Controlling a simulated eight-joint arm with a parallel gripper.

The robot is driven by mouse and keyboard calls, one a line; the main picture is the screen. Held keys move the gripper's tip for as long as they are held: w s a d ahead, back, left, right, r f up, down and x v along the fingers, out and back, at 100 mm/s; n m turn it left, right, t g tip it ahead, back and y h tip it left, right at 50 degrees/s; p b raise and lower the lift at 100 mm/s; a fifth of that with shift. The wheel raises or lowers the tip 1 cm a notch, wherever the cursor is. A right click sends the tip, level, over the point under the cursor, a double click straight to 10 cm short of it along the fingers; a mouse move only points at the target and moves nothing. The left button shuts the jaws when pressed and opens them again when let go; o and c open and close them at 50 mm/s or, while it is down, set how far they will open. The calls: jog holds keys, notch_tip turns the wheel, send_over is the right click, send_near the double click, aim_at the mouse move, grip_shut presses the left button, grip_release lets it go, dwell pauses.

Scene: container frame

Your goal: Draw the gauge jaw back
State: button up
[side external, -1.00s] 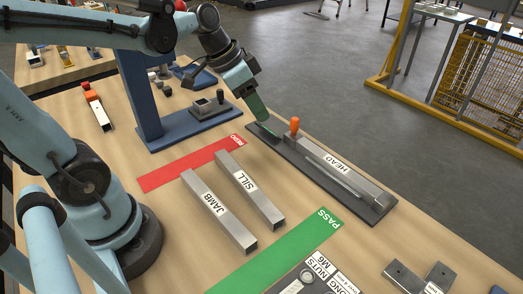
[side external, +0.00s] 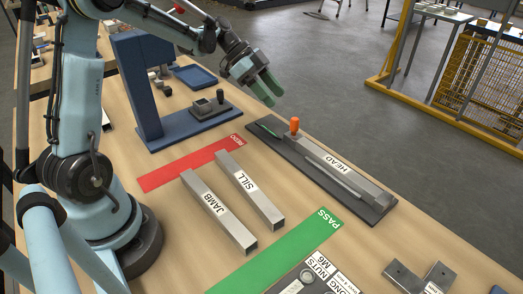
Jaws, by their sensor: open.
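A long dark gauge base (side external: 375,215) lies along the bench's right edge. A metal bar labelled HEAD (side external: 355,177) rests on it. An orange knob (side external: 294,125) stands upright at the bar's far end; it looks like the handle of the gauge jaw, but the jaw itself is too small to make out. A thin green piece (side external: 267,129) lies on the base beyond the knob. My gripper (side external: 268,92) has green fingers, open and empty, above and beyond the far end of the base, clear of the knob.
Bars labelled JAMB (side external: 218,212) and SILL (side external: 250,190) lie between the red strip (side external: 190,162) and the green PASS strip (side external: 280,248). A blue upright stand (side external: 135,85) rises behind them. Bare bench separates SILL from the gauge base.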

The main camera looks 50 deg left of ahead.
aim_at(295, 119)
jog(key=x, duration=1)
jog(key=shift+r, duration=0.1)
grip_shut()
